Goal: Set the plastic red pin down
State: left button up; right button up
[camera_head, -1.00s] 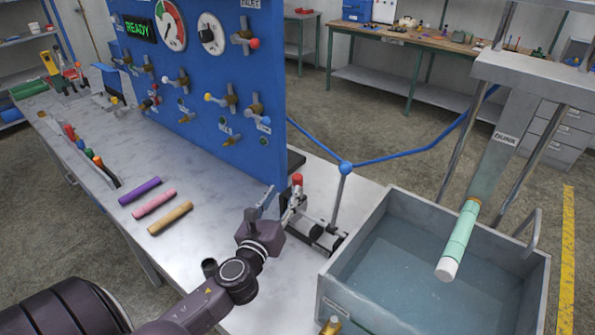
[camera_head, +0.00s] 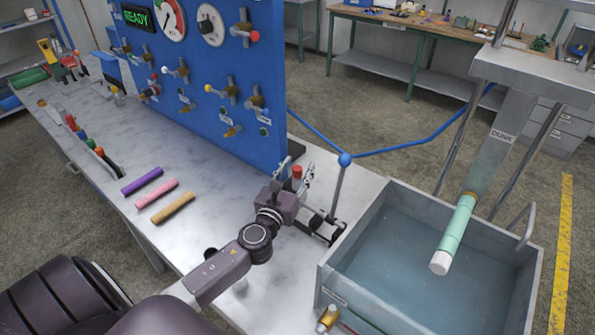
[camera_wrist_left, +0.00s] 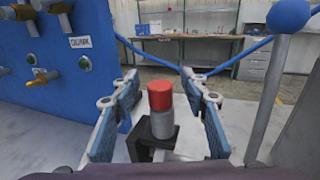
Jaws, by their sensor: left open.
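The plastic red pin (camera_head: 297,171) is a short grey cylinder with a red cap; in the left wrist view the pin (camera_wrist_left: 160,112) stands upright at a black bracket (camera_wrist_left: 152,146) on the bench. My left gripper (camera_head: 296,167) reaches in over the bench near the blue panel's right edge. In the left wrist view its blue-padded fingers (camera_wrist_left: 160,82) are spread on either side of the pin, with a gap on each side. The pin's foot is partly hidden, so I cannot tell whether it sits in the bracket. My right gripper is not in view.
The blue valve panel (camera_head: 215,75) stands to the left. A blue-balled lever (camera_head: 345,160) rises just right of the gripper. A water tank (camera_head: 340,290) is further right. Purple, pink and tan tubes (camera_head: 158,193) lie on the bench at left.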

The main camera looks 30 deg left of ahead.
pick_arm(q)
grip_shut()
dwell(0.4)
